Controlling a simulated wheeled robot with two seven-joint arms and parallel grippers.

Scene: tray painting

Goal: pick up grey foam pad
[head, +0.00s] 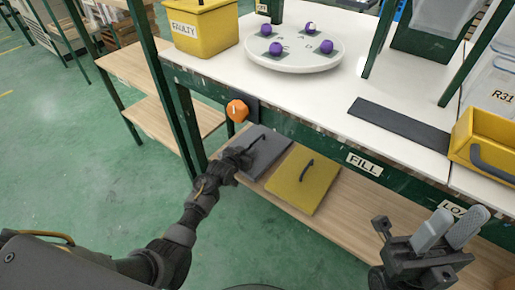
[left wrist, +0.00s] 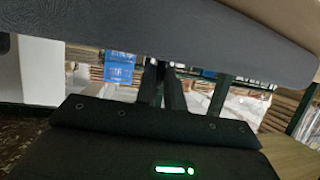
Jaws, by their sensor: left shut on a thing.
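The grey foam pad (head: 270,158) is a flat dark-grey slab with a black handle on top, at the left of the wooden lower shelf. My left gripper (head: 243,155) is shut on it at its left side; the fingertips are hard to make out. In the left wrist view the grey pad (left wrist: 170,35) spans the top of the picture, close to the gripper body. Whether the pad is clear of the shelf cannot be told. My right gripper (head: 450,231) is at the lower right, with a gap between its pale fingers and nothing in it.
A yellow pad (head: 303,181) with a black handle lies right beside the grey one on the lower shelf (head: 372,228). A green post (head: 187,125) stands left of the pad.

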